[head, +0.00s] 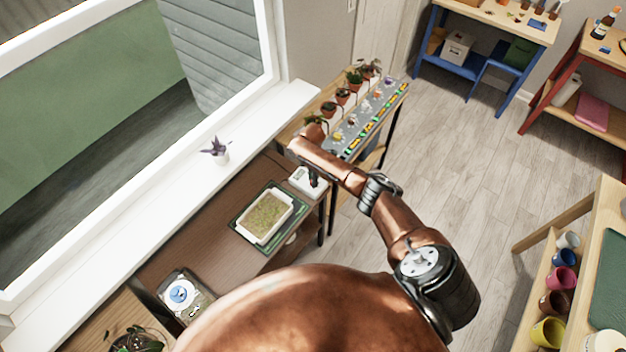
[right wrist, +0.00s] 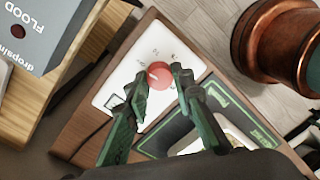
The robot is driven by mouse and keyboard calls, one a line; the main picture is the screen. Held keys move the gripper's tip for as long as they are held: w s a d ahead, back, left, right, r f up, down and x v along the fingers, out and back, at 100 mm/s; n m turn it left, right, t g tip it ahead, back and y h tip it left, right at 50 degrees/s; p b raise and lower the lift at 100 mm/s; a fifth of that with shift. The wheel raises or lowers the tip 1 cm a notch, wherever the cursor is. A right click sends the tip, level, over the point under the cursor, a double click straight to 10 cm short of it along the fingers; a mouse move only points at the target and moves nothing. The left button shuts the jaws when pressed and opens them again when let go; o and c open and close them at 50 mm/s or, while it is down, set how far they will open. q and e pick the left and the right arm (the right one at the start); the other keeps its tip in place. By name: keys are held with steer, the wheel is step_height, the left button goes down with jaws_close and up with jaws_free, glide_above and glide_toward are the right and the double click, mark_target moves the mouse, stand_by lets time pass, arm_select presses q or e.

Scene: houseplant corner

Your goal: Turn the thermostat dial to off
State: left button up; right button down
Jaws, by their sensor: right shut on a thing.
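The thermostat is a white box (head: 303,180) on the dark wooden bench by the window. It also shows in the right wrist view (right wrist: 123,72), with its round red dial (right wrist: 159,75) and faint markings on its face. My right gripper (head: 313,179) reaches down to the box from above. In the right wrist view its two dark green fingers (right wrist: 160,80) stand on either side of the dial and are shut on it. The dial is hidden in the head view. My left gripper is not in view.
A seed tray (head: 266,217) on a green mat lies close in front of the box. A grey box lettered "FLOOD" (right wrist: 40,35) stands close by in the wrist view. Potted plants (head: 342,96) line the shelf behind. A small purple plant (head: 217,150) stands on the sill.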

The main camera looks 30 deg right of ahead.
stand_by(0.4)
steer(key=c, duration=1.7)
jaws_free()
steer(key=shift+o, duration=0.2)
step_height(320, 180, up, 12)
steer(key=shift+w, duration=0.3)
